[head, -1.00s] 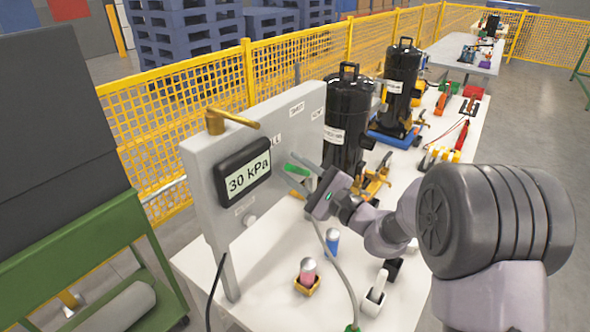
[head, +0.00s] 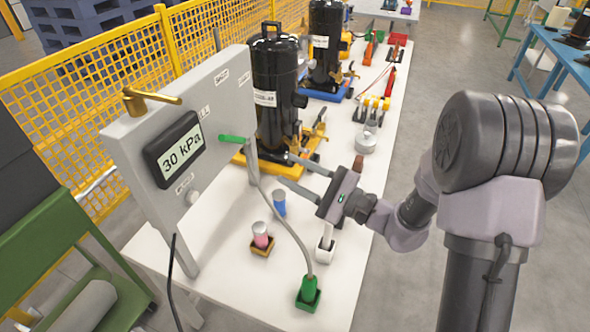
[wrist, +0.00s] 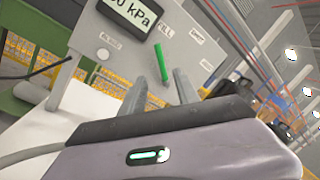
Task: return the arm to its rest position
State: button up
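My gripper (head: 300,174) is above the white table (head: 225,291), in front of the grey panel (head: 133,152). Its two fingers are spread apart, with nothing between them. In the wrist view the gripper's fingers (wrist: 177,88) point toward the panel and a green handle (wrist: 160,63), with clear space between the fingertips. The green handle also shows on the panel's right side in the head view (head: 233,139). My arm reaches in from the right side of the head view.
A black compressor (head: 272,90) stands on a yellow base behind my gripper. A blue bottle (head: 279,202), a pink bottle (head: 261,235) and a green holder (head: 308,294) with a grey hose stand below it. The display (head: 175,150) reads 30 kPa. Floor right of the table is clear.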

jog(key=shift+s, duration=0.1)
dwell(0.3)
jog(key=s+a+r+n+g+h, duration=0.1)
jog(key=s+n+g+h, duration=0.3)
jog(key=s, duration=0.6)
jog(key=s+a+r+n+g+h, duration=0.15)
jog(key=s+n+g, duration=0.3)
jog(key=s, duration=0.55)
jog(key=s+d+t+h, duration=0.1)
jog(key=d+t+h, duration=0.1)
jog(key=d+h, duration=0.3)
jog(key=s+d+r+t+h, duration=0.1)
jog(key=d+h, duration=0.4)
jog(key=d, duration=0.5)
jog(key=shift+s+t, duration=0.5)
jog(key=shift+t, duration=0.65)
jog(key=shift+a+r+n, duration=0.1)
jog(key=shift+a+n, duration=0.05)
jog(key=shift+n, duration=0.1)
